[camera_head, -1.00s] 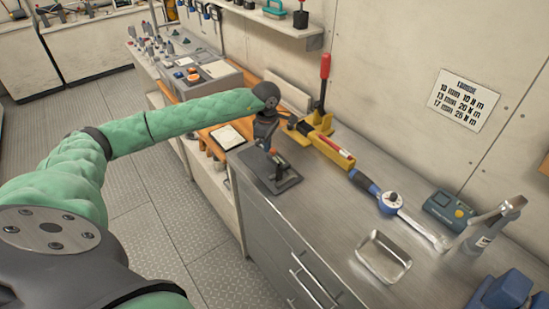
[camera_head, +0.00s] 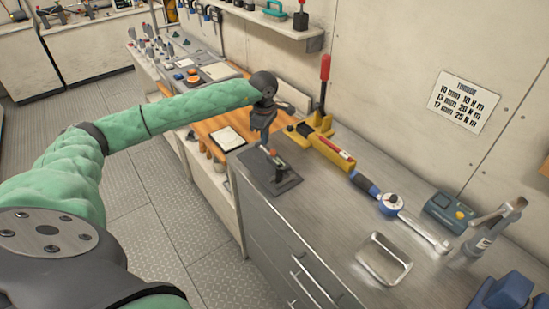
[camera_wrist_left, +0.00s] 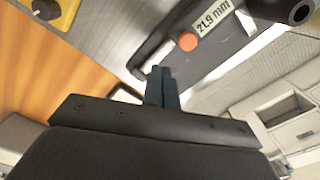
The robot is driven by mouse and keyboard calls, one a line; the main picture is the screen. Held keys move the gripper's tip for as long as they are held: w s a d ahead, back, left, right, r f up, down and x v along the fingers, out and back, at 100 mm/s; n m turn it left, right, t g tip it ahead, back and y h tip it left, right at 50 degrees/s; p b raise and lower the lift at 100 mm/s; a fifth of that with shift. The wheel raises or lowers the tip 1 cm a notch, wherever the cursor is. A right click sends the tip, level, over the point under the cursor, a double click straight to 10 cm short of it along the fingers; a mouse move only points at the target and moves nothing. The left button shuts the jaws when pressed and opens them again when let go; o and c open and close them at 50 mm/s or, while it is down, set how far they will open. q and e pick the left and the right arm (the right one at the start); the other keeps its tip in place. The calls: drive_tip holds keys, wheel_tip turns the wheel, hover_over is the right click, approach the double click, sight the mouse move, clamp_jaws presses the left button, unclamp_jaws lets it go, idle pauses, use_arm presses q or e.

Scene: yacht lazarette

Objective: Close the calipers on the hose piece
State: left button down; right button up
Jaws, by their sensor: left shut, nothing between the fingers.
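A dark pad (camera_head: 270,180) lies on the steel worktop, with a small dark device and a bit of red (camera_head: 274,160) on it. The calipers and hose piece are too small to tell apart there. In the left wrist view the dark surface (camera_wrist_left: 228,45) carries a pale label (camera_wrist_left: 213,17) reading 21.9 mm and a round orange part (camera_wrist_left: 188,41); I cannot tell whether that is the hose piece. My left gripper (camera_head: 265,142) is above the pad's far end, shut and empty. Its fingertips (camera_wrist_left: 161,72) point towards the pad. My right gripper is not in view.
A yellow tool with a red handle (camera_head: 325,75) stands behind the pad. A blue-handled torque wrench (camera_head: 390,203), a metal tray (camera_head: 384,260) and a teal meter (camera_head: 447,210) lie to the right. A clipboard (camera_head: 229,138) lies on the wooden surface at left.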

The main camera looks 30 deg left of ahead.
use_arm(q)
drive_tip(key=shift+r+p, duration=0.4)
drive_tip(key=shift+r, duration=2)
